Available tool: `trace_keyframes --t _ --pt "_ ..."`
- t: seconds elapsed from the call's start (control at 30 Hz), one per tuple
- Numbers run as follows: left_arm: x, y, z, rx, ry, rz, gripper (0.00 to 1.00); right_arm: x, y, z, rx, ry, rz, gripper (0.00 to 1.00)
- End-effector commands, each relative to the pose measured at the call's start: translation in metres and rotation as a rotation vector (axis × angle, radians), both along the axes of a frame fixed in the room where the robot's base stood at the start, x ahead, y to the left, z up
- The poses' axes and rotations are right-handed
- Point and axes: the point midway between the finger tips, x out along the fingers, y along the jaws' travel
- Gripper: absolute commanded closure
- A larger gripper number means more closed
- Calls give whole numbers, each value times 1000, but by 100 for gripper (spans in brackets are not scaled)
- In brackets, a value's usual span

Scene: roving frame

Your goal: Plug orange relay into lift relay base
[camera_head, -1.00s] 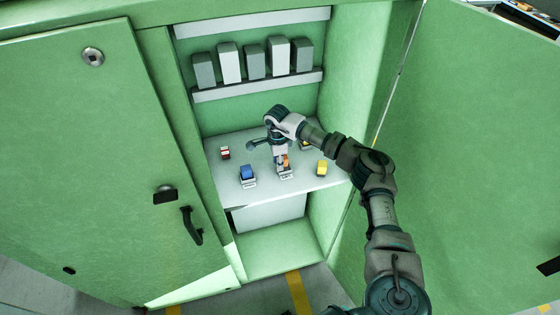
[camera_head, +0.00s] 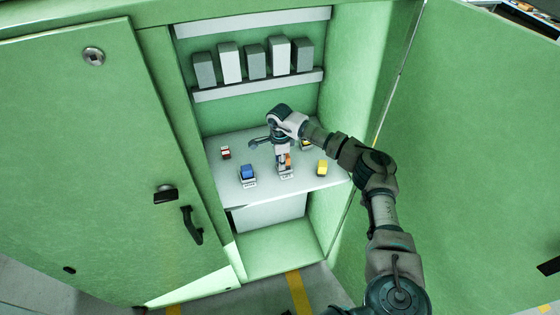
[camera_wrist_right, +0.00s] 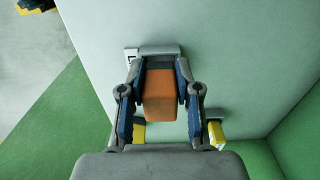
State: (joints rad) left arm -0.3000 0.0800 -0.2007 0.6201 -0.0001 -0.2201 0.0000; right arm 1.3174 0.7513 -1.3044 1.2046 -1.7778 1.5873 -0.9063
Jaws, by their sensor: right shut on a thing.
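My right gripper (camera_head: 283,157) is over the shelf, fingers pointing down, shut on the orange relay (camera_head: 288,160). In the right wrist view the gripper's two blue-padded fingers (camera_wrist_right: 162,85) stand on either side of the orange relay (camera_wrist_right: 160,100). A grey base (camera_wrist_right: 160,49) lies just beyond the relay there; in the head view a pale base (camera_head: 286,174) shows right under the gripper. I cannot tell whether the relay touches or sits in this base, nor read any label naming it the lift base. My left gripper is not in view.
On the shelf (camera_head: 222,178) stand a blue relay (camera_head: 248,171) in a pale base, a small red piece (camera_head: 226,153), a yellow relay (camera_head: 322,168) and another yellow piece (camera_head: 305,145) partly behind my arm. Green cabinet walls and doors (camera_head: 85,170) surround it. Several grey boxes (camera_head: 255,61) line the upper rail.

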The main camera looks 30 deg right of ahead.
Motion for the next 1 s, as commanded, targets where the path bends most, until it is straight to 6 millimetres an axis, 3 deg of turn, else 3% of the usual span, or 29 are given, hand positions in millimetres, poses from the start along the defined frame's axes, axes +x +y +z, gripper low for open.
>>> trace_keyframes --t 0.67,0.7,0.8,1.0 --pt "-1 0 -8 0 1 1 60 0 -1 -14 0 0 0 98" --pt "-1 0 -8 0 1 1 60 0 -1 -14 0 0 0 63" --pt "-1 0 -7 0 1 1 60 0 0 -14 0 0 1 38" --pt "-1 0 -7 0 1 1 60 0 -1 -14 0 0 1 38"
